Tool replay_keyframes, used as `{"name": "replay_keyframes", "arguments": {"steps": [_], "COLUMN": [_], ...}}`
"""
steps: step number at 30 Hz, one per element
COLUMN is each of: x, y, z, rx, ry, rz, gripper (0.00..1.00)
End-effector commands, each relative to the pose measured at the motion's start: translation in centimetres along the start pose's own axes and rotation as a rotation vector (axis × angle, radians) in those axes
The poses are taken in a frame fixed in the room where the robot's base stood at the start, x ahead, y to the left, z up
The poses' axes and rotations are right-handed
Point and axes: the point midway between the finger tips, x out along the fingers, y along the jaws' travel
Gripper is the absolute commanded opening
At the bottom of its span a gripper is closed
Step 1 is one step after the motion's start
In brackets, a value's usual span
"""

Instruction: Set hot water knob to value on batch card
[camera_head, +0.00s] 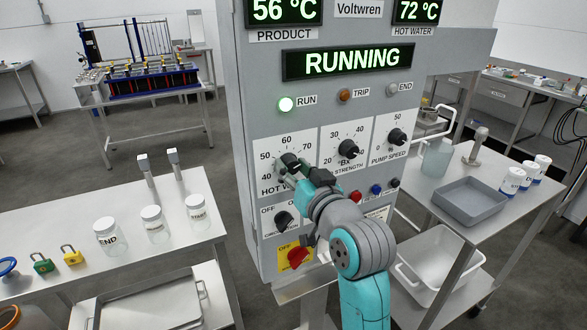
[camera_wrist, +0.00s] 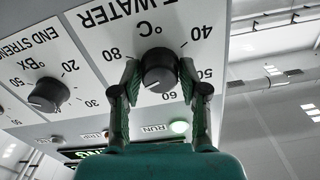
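The hot water knob (camera_head: 290,161) is a black dial on the grey panel, with a scale from 40 to 80 around it. In the wrist view the knob (camera_wrist: 159,70) sits upside down between the two fingers of my gripper (camera_wrist: 159,72). The fingers appear to press on both sides of it. The left finger hides the 70 mark. In the head view my gripper (camera_head: 296,172) covers part of the knob. A white card or label (camera_head: 378,213) is partly hidden behind my arm; its text is unreadable.
Displays read product 56 °C, hot water 72 °C (camera_head: 415,12) and RUNNING (camera_head: 348,60); the green run lamp (camera_head: 286,104) is lit. The strength knob (camera_head: 348,149), circulation knob (camera_head: 284,220) and red switch (camera_head: 298,257) are close by. Side tables flank the panel.

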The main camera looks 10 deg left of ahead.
Motion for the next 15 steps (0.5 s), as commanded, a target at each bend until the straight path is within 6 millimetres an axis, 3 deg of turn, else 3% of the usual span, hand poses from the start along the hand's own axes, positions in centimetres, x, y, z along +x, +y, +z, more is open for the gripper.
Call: {"name": "replay_keyframes", "arguments": {"steps": [1, 3, 15], "x": [0.00, -0.01, -0.01], "y": [0.00, 0.00, 0.01], "z": [0.01, 0.01, 0.02], "rx": [0.000, 0.000, -0.065], "ry": [0.000, 0.000, 0.000], "rz": [0.000, 0.000, 0.000], "gripper": [0.23, 0.08, 0.08]}}
